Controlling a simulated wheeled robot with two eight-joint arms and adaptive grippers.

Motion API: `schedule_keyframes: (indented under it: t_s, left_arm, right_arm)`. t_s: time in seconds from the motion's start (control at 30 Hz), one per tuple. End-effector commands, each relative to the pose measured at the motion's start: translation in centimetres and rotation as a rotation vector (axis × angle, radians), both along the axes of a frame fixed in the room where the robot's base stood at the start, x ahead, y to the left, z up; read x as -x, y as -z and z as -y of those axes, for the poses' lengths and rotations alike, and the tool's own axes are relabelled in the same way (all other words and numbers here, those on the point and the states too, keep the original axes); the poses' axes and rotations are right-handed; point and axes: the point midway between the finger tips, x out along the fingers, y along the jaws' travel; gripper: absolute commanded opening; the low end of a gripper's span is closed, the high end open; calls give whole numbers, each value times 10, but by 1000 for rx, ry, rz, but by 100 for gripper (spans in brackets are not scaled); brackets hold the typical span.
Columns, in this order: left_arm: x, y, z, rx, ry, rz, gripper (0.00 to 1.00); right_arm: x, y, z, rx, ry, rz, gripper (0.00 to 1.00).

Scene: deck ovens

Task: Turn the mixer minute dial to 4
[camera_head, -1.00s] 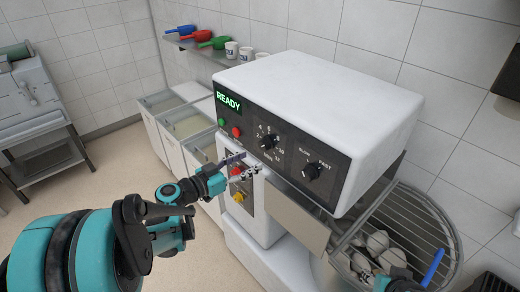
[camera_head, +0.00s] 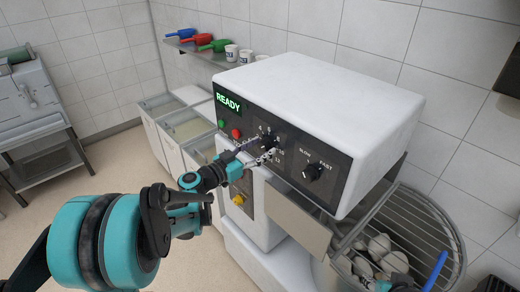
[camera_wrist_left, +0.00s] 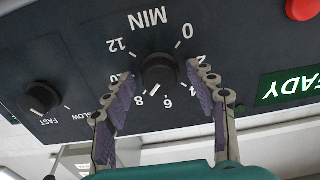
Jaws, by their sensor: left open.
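The mixer's minute dial (camera_head: 267,142) is a black knob on the dark front panel. In the left wrist view the dial (camera_wrist_left: 159,70) appears upside down, ringed by white numbers under the word MIN. A pale mark on its edge seems to face between 6 and 8, but I cannot be sure. My left gripper (camera_head: 258,150) is open in front of the dial. In the left wrist view the left gripper's fingertips (camera_wrist_left: 168,78) lie either side of the knob; contact is not clear. A small part of my right gripper (camera_head: 374,285) shows at the bottom edge, its fingers unclear.
The slow/fast knob (camera_head: 313,172) is right of the dial. A green READY display (camera_head: 228,102) and a red button (camera_head: 236,133) are to its left. A yellow knob (camera_head: 239,199) sits lower down. A wire bowl guard (camera_head: 440,205) is at the right.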

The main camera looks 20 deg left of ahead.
Motion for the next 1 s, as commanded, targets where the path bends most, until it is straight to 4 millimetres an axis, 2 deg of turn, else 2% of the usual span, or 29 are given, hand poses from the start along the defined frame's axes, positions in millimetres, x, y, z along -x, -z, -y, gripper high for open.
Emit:
schedule_keyframes:
  t_s: [0.03, 0.2, 0.23, 0.67, 1.0]
  left_arm:
    - [0, 0, 0, 0, 0, 0, 57]
    - [0, 0, 0, 0, 0, 0, 12]
    - [0, 0, 0, 0, 0, 0, 7]
    - [0, 0, 0, 53, 0, -32, 6]
    - [0, 0, 0, 272, 0, -161, 6]
  right_arm:
    - [0, 0, 0, 0, 0, 0, 40]
    - [0, 0, 0, 0, 0, 0, 40]
    - [0, 0, 0, 0, 0, 0, 40]
    - [0, 0, 0, 0, 0, 0, 40]
    - [0, 1, 0, 0, 0, 0, 40]
